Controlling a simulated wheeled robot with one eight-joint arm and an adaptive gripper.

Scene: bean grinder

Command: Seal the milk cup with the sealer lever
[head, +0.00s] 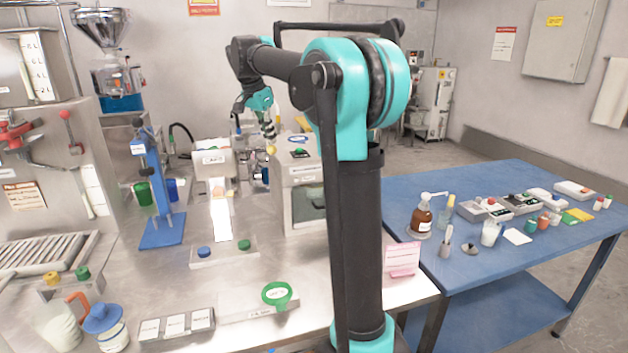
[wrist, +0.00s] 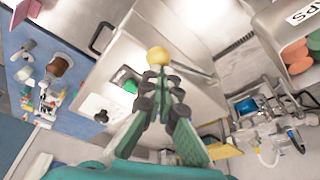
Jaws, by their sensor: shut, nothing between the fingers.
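My gripper (head: 269,138) hangs over the back of the steel counter, fingers pointing down. In the wrist view my gripper (wrist: 160,78) has its fingers together, with nothing between them. A yellow ball knob (wrist: 157,56) shows right at the fingertips; I cannot tell whether they touch it. The same yellow knob (head: 271,150) shows small in the head view, beside a boxy metal machine (head: 303,172) with a green button, which looks like the sealer. The machine's top (wrist: 108,98) also shows in the wrist view. I cannot make out the milk cup; the lever's arm is mostly hidden.
A blue stand (head: 160,190) with a lever is to the left. A blue table (head: 500,260) with bottles is on the right. My arm blocks the middle of the head view.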

